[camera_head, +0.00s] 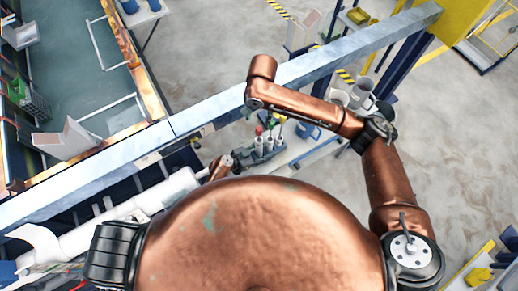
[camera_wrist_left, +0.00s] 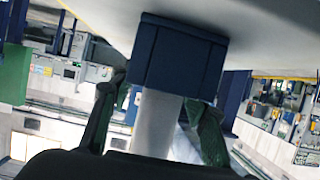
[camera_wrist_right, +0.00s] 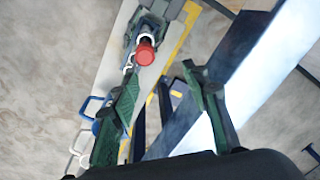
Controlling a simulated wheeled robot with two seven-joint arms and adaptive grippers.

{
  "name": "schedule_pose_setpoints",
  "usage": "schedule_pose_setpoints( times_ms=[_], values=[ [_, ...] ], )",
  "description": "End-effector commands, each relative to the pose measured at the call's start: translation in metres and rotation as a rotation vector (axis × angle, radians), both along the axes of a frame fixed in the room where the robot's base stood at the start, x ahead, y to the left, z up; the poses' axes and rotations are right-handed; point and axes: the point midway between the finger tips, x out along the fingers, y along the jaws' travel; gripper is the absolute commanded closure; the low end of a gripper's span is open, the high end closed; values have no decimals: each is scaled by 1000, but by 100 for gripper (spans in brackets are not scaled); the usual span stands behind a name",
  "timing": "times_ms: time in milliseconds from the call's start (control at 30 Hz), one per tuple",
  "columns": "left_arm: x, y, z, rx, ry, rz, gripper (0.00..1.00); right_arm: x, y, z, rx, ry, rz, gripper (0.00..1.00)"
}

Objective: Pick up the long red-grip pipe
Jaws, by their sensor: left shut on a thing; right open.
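A red grip (camera_head: 259,130) tops one of the pale pipes standing in a grey rack (camera_head: 268,156) in the head view. In the right wrist view a red grip (camera_wrist_right: 145,54) appears end-on, beyond my right gripper's left finger. My right gripper (camera_wrist_right: 158,80) is open and empty, with its green fingers apart and the red grip outside their grasp. My left gripper (camera_wrist_left: 160,108) is shut on a grey shaft (camera_wrist_left: 157,125), with a dark blue block (camera_wrist_left: 180,58) at its far end. I cannot tell whether this is a pipe. The fingers are not clear in the head view.
A long metal beam (camera_head: 205,120) crosses diagonally near the rack; its pale side shows in the right wrist view. A green-grip pipe (camera_head: 270,124) stands beside the red one. Grey containers (camera_head: 361,92) stand to the right. Grey floor (camera_head: 450,140) is clear at right.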

Motion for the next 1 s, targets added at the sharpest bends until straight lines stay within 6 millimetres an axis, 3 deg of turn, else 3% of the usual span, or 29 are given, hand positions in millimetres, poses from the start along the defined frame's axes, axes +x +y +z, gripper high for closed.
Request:
schedule_pose_setpoints(
  times_ms=[100, 200, 433, 733, 1000],
  values=[
    [0, 1, 0, 1, 0, 2, 85, -18, 0, -8, -47, 40, 19, 57],
    [0, 1, 0, 1, 0, 1, 85, -23, -2, -22, -61, 53, 22, 57],
    [0, 1, 0, 1, 0, 1, 85, -23, -2, -61, -62, 52, 23, 57],
    [0, 1, 0, 1, 0, 1, 85, -22, -4, -85, -59, 50, 23, 57],
    [0, 0, 0, 1, 0, 1, 85, -21, -7, -122, -58, 49, 24, 57]
  ],
)
